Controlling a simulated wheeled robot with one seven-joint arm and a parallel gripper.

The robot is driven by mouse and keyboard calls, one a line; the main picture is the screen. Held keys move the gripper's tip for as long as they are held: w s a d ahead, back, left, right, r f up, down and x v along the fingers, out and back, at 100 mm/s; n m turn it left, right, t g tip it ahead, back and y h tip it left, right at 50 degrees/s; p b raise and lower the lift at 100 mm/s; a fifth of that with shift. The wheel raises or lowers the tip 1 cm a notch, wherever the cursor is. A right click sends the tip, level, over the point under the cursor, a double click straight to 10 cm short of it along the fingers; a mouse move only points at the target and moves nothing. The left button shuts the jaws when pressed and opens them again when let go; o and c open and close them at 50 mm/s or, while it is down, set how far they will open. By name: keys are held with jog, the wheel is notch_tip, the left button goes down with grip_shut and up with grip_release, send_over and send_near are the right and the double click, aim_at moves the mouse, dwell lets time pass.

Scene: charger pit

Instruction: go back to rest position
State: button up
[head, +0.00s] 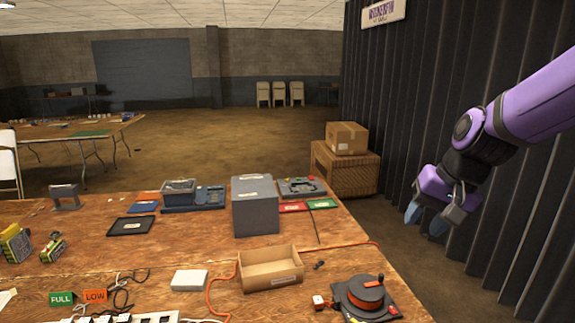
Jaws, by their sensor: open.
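My gripper (427,220) is at the right of the head view, on the end of my purple arm. It hangs in the air past the table's right edge, in front of the dark corrugated wall. Its blue-grey fingertips point down and stand apart, with nothing visible between them. It touches nothing that I can see.
A wooden table (185,255) holds a grey box (255,207), an open cardboard tray (270,269), a cable reel (365,297), a white box (189,280) and chargers. The corrugated wall (400,110) is close to my arm.

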jog(key=s+d+r+n+t+h, duration=0.1)
jog(key=s+r, duration=0.3)
jog(key=s, duration=0.4)
jog(key=s+d+r+n+t+h, duration=0.1)
jog(key=s+d+r, duration=0.3)
jog(key=s, duration=0.4)
jog(key=shift+s+r+n+t+h, duration=0.15)
jog(key=shift+s+n+t+h, duration=0.2)
jog(key=shift+n+h, duration=0.3)
